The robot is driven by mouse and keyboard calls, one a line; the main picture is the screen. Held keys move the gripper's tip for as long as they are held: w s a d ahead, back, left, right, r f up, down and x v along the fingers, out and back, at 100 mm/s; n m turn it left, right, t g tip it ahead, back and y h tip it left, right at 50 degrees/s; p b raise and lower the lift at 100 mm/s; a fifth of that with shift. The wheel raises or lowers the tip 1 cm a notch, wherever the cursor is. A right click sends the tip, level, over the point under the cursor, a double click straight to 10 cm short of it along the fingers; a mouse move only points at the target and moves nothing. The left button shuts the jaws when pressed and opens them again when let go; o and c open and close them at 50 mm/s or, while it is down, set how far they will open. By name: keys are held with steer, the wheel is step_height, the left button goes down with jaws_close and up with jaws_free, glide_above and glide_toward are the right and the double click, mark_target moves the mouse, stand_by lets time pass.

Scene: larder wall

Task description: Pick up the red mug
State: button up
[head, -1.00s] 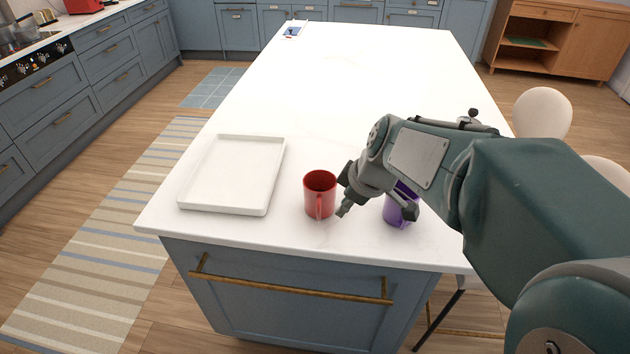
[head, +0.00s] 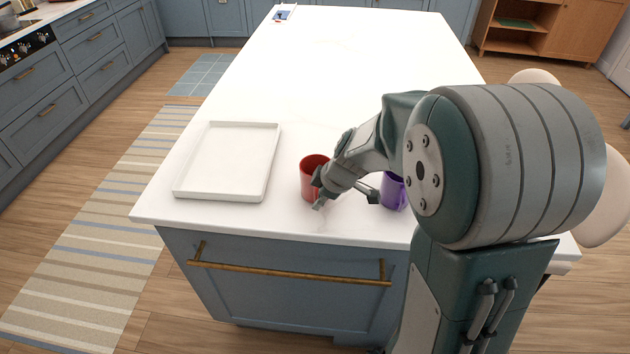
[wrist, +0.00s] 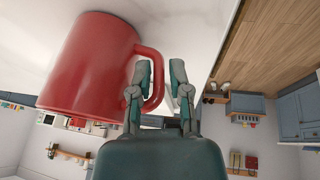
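The red mug (head: 308,181) stands on the white island top near its front edge, partly hidden by my gripper (head: 319,190) in the head view. In the wrist view the red mug (wrist: 88,68) fills the upper left, with its handle pointing toward my gripper (wrist: 161,78). The two fingers are apart. The outer curve of the handle shows in the gap between them, nearer the left finger. I cannot tell whether a finger touches it.
A white tray (head: 266,182) lies left of the mug. A purple mug (head: 392,191) stands close on the right, partly behind my arm. The island's front edge is near. The counter beyond is mostly clear.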

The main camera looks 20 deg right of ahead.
steer(key=x, duration=0.3)
steer(key=shift+d, duration=0.15)
jaws_close()
steer(key=shift+w+r, duration=0.1)
steer(key=shift+r, duration=0.15)
step_height(320, 180, up, 18)
steer(key=shift+f, duration=0.2)
stand_by(0.9)
